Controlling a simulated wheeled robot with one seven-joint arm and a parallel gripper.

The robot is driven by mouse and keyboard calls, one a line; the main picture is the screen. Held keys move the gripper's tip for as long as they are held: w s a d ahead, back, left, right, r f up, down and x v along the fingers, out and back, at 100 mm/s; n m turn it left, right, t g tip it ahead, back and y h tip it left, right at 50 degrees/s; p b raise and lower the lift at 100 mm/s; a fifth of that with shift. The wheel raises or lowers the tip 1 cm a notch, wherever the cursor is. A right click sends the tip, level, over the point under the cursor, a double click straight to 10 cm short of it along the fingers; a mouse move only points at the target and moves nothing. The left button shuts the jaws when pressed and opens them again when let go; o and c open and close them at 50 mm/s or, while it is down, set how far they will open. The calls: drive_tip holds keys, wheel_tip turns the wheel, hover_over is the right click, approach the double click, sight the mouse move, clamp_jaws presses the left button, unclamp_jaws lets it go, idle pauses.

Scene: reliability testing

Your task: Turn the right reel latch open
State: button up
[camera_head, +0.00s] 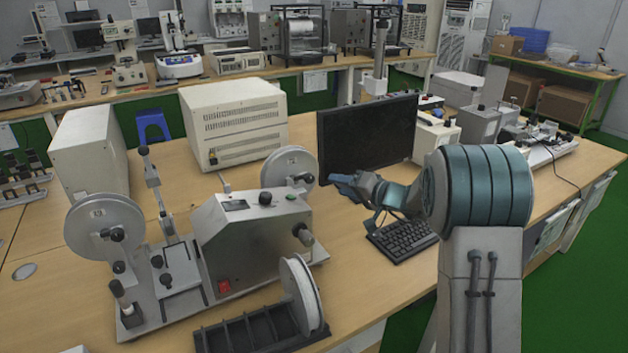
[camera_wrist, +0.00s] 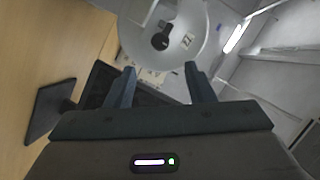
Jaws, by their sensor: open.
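The tape machine (camera_head: 252,235) is a grey metal box on the wooden table, with a pale reel on an arm at each side. The right reel (camera_head: 288,165) stands at its far right, with a dark latch (camera_head: 301,181) at its hub. My gripper (camera_head: 338,186) is to the right of that reel, apart from it, pointing towards it. In the wrist view my two fingers (camera_wrist: 161,84) are spread with nothing between them. The right reel (camera_wrist: 188,22) lies ahead of them, and its black latch (camera_wrist: 162,37) shows beyond the gap between the fingertips.
A monitor (camera_head: 368,133) stands behind my gripper and a keyboard (camera_head: 402,238) lies below it. The left reel (camera_head: 105,236) is across the machine. A loose white reel (camera_head: 301,293) stands in a black rack (camera_head: 243,333) at the front. Beige boxes (camera_head: 235,122) stand behind.

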sight(312, 180)
drive_tip(key=p+x, duration=0.2)
drive_tip(key=x, duration=0.8)
drive_tip(key=shift+w+a+f, duration=0.1)
drive_tip(key=shift+w+a, duration=0.05)
drive_tip(key=shift+a, duration=0.15)
drive_tip(key=c, duration=1)
